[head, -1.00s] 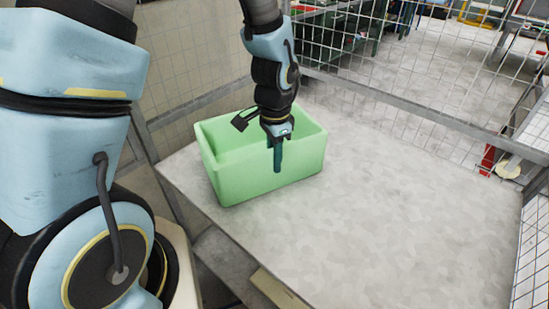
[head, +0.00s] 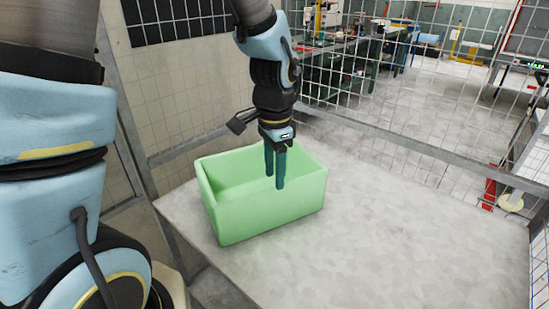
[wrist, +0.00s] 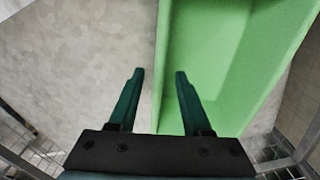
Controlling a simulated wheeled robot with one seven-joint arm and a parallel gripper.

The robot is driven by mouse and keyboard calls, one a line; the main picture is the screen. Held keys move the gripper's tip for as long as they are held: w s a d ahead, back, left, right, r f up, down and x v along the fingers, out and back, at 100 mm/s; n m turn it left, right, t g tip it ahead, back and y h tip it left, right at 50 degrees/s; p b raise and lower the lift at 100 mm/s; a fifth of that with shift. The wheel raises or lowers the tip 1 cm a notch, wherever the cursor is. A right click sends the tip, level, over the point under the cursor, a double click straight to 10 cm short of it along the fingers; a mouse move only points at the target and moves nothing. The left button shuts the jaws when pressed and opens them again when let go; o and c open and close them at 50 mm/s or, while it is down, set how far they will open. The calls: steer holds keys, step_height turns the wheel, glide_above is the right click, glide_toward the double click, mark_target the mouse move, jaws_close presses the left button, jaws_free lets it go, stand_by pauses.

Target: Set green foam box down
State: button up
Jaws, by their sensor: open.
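The green foam box (head: 270,216) is an open-topped, light green bin. In the head view it stands upright on the grey tabletop (head: 390,230), near the table's left corner. My gripper (head: 275,183) points down at the box's near long wall, its two dark green fingers apart. In the wrist view the box (wrist: 225,60) fills the right half, and one of its walls runs up between the open fingers (wrist: 158,75). Nothing is clamped between the fingers. The lower part of the far wall is hidden behind the near wall in the head view.
A metal rail and wire mesh fence (head: 400,148) run along the table's back. A grey post stands at the left. Beyond the fence are workbenches (head: 345,60). The tabletop to the right of the box is clear.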

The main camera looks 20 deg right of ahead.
steer(key=shift+r, duration=2.35)
steer(key=w+a+n, duration=0.1)
steer(key=a+n, duration=0.1)
steer(key=a, duration=0.2)
steer(key=w+a+n, duration=0.2)
steer(key=a+n, duration=0.1)
steer(key=a, duration=0.2)
steer(key=w+a+n, duration=0.2)
steer(key=a+n, duration=0.1)
steer(key=a, duration=0.1)
steer(key=shift+w+a+f+t, duration=0.25)
steer(key=shift+a+f+t, duration=0.15)
steer(key=a+n, duration=0.8)
steer(key=a, duration=0.4)
steer(key=shift+s+a+f+t, duration=0.15)
steer(key=shift+s+f+t, duration=0.1)
steer(key=shift+f+t, duration=0.2)
